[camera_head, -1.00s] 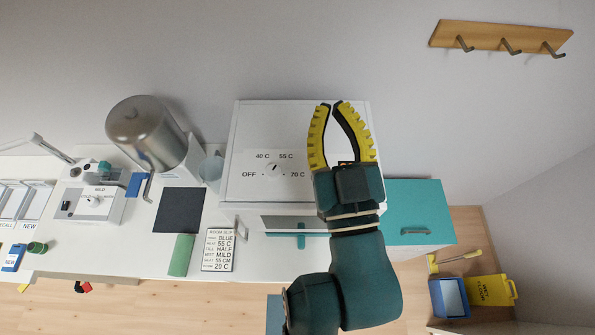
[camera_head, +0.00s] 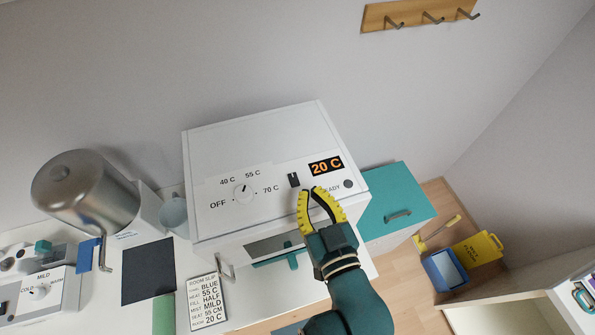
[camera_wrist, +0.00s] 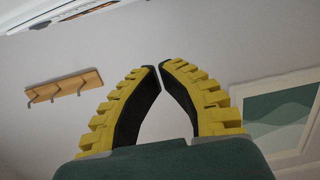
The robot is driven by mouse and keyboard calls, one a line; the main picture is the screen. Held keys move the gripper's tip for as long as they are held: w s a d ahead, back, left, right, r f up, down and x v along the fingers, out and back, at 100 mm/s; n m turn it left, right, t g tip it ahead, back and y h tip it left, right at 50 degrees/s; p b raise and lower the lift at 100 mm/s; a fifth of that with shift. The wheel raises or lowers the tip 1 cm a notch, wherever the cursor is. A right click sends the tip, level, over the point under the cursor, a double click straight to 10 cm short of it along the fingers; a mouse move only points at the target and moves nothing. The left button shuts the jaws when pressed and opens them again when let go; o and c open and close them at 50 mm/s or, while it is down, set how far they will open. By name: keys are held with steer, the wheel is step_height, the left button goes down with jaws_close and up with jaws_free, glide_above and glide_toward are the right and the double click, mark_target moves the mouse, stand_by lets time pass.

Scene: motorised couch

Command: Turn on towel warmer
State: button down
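The towel warmer (camera_head: 215,150) is a white box on the counter in the head view. Its sloping panel has a dial (camera_head: 243,194) marked OFF, 40 C, 55 C and 70 C; its pointer seems turned toward 55 C. Right of it are a small black switch (camera_head: 294,180), an orange display (camera_head: 326,166) reading 20 C and a dark round READY lamp (camera_head: 348,184). My gripper (camera_head: 311,189) shows its tips just right of and below the switch, partly covering the READY label; contact cannot be told. In the wrist view my gripper (camera_wrist: 159,65) is empty, tips nearly together.
A metal tank (camera_head: 85,190) and a pale mug (camera_head: 173,213) stand left of the warmer. A room slip (camera_head: 206,302) lies in front, listing 55 C. A teal cabinet (camera_head: 395,200) and yellow floor sign (camera_head: 478,250) are right. Hooks (camera_head: 420,16) are on the wall.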

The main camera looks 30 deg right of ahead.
steer(key=p, duration=0.1)
glide_above(297, 179)
steer(key=shift+s+f, duration=0.15)
steer(key=shift+s, duration=0.25)
steer(key=f, duration=0.3)
steer(key=shift+w+p, duration=0.25)
steer(key=shift+p, duration=0.05)
steer(key=shift+w+f, duration=0.1)
steer(key=shift+f, duration=0.55)
